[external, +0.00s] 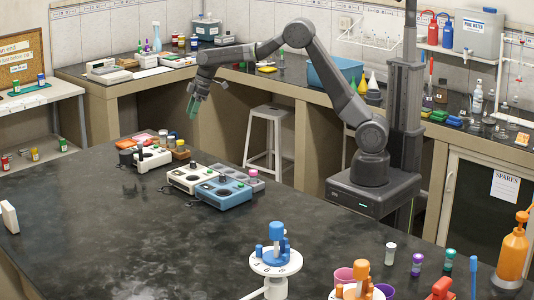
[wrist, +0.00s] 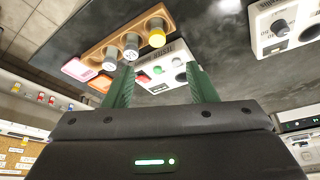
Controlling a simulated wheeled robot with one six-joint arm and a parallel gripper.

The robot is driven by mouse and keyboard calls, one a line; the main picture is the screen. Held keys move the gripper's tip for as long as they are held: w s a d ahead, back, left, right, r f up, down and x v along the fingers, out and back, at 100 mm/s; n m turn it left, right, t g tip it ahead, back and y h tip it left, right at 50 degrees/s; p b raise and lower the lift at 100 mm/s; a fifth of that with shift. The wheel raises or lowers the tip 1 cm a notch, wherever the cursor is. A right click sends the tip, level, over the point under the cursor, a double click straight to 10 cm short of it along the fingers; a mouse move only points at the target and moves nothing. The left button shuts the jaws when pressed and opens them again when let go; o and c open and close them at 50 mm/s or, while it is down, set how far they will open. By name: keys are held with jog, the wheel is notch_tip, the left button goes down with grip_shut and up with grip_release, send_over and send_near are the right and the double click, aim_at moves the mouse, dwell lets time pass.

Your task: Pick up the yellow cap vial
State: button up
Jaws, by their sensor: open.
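The yellow cap vial (wrist: 157,37) sits at one end of a brown rack (wrist: 125,37) in the wrist view, beside two vials with grey caps (wrist: 131,45). In the external view the yellow cap (external: 180,143) shows small on the far edge of the dark bench. My gripper (external: 192,112) hangs above and beyond that edge, higher than the rack. Its green fingers are apart and empty in the wrist view (wrist: 160,67), and the vial is beyond them, untouched.
A white device with a dark knob (external: 153,157) stands close to the rack. A white unit (external: 189,178) and a blue unit (external: 222,192) with knobs stand to the right. The near left bench is mostly clear.

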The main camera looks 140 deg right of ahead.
aim_at(180, 141)
jog(key=p+x, duration=0.1)
jog(key=x, duration=0.7)
jog(key=shift+d+f, duration=0.1)
jog(key=shift+f, duration=0.1)
jog(key=shift+d+p+x, duration=0.2)
jog(key=shift+p+x, duration=0.85)
jog(key=shift+x, duration=1.6)
jog(key=c, duration=1.1)
